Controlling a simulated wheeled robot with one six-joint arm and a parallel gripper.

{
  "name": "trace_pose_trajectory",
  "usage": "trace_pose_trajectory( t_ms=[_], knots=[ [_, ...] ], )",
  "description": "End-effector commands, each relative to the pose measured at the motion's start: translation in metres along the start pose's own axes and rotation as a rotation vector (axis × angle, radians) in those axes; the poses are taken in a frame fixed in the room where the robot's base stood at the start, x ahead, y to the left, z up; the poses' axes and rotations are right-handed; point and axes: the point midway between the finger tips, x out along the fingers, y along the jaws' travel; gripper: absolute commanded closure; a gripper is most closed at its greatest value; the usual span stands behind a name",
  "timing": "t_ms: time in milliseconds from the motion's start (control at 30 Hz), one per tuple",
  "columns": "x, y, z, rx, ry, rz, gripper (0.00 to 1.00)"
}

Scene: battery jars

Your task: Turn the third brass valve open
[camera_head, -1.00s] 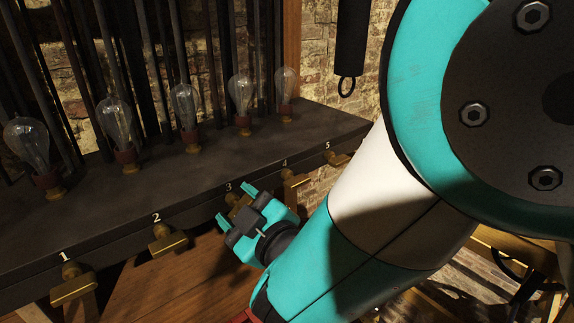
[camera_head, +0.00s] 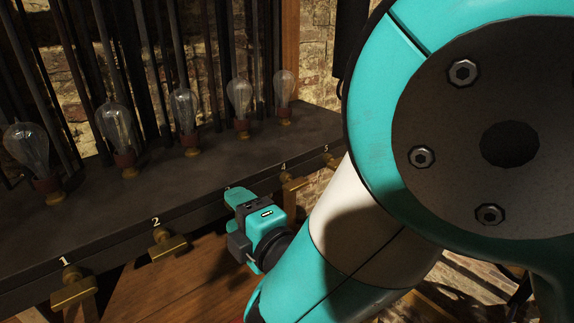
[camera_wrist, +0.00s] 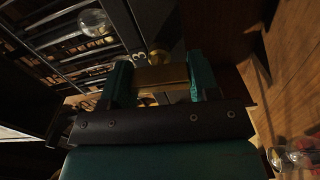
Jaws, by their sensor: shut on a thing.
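The third brass valve's handle (camera_wrist: 162,77) is between the two teal fingers of my gripper (camera_wrist: 160,80) in the wrist view, beside the painted number 3. My gripper is shut on it. The brass bar appears to lie crosswise to the bench's front edge there. In the head view my gripper (camera_head: 238,197) covers the third valve, at the bench front between valves 2 and 4. The other valves, such as valve 1 (camera_head: 74,290), valve 2 (camera_head: 168,246) and valve 4 (camera_head: 293,184), have bars roughly along the edge.
The dark bench (camera_head: 110,220) carries a row of unlit glass bulbs (camera_head: 117,127) with dark rods behind them. Valve 5 (camera_head: 333,161) is at the far right end. A wooden surface (camera_head: 180,285) lies below the bench front. My arm fills the right side.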

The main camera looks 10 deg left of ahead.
Motion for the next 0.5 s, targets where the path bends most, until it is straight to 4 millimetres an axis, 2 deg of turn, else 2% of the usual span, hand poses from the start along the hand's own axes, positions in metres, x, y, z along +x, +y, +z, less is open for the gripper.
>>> trace_pose_trajectory(
  t_ms=[500],
  knots=[
    [-0.0002, -0.0004, 0.0004, -0.106, -0.001, 0.0, 0.68]
  ],
)
